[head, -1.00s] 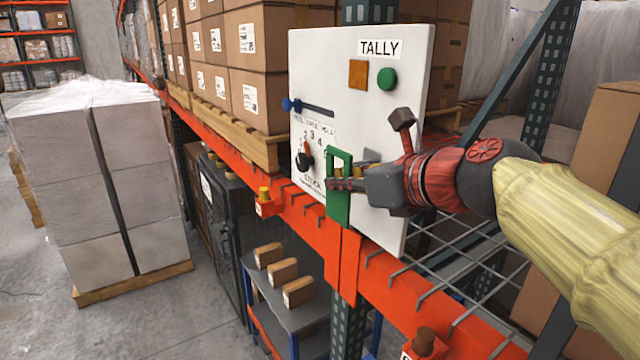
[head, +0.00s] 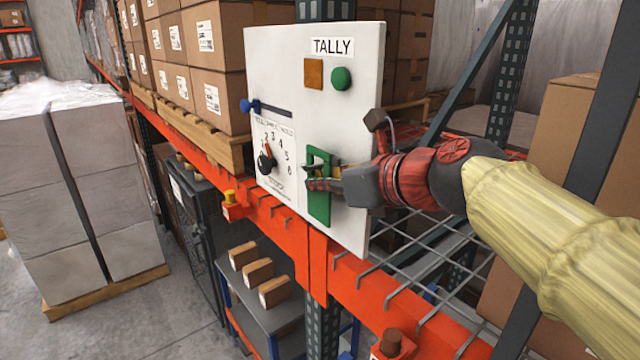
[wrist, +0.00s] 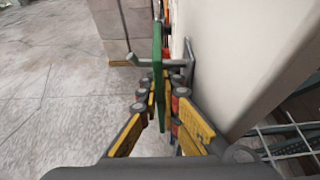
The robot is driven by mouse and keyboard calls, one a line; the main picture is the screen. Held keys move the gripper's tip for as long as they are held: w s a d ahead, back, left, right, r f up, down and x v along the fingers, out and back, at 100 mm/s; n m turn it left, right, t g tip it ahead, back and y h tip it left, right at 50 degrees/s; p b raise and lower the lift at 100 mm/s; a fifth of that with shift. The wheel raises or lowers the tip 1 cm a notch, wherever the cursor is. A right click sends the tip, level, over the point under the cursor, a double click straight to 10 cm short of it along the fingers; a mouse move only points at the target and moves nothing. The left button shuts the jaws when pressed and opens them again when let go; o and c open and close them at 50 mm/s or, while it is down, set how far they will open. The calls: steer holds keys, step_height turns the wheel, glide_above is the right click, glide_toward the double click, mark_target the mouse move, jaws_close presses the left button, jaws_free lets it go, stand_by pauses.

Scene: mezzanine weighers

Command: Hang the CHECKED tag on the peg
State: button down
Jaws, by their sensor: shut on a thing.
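My gripper (head: 325,180) is shut on a green tag (head: 319,205), a flat plate with an opening in its upper part. It holds the tag upright in front of the white TALLY board (head: 350,110), right of the dial. No wording on the tag can be read. In the wrist view the tag (wrist: 157,45) is edge-on between the fingers (wrist: 162,95). A grey peg (wrist: 142,63) with an upturned end shows on both sides of the tag, running to a plate on the board. Whether the peg passes through the tag's opening cannot be told.
The board carries a dial (head: 266,162), a blue slider knob (head: 247,106), an orange square (head: 314,73) and a green button (head: 341,79). An orange rack beam (head: 350,285) runs below. A small shelf with boxes (head: 258,272) stands under it.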

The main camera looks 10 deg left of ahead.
steer(key=shift+a, duration=0.2)
steer(key=s+a+p, duration=0.6)
steer(key=s, duration=0.1)
steer(key=shift+s+a+p, duration=0.15)
steer(key=shift+a+p, duration=0.1)
steer(key=shift+p, duration=0.15)
stand_by(0.9)
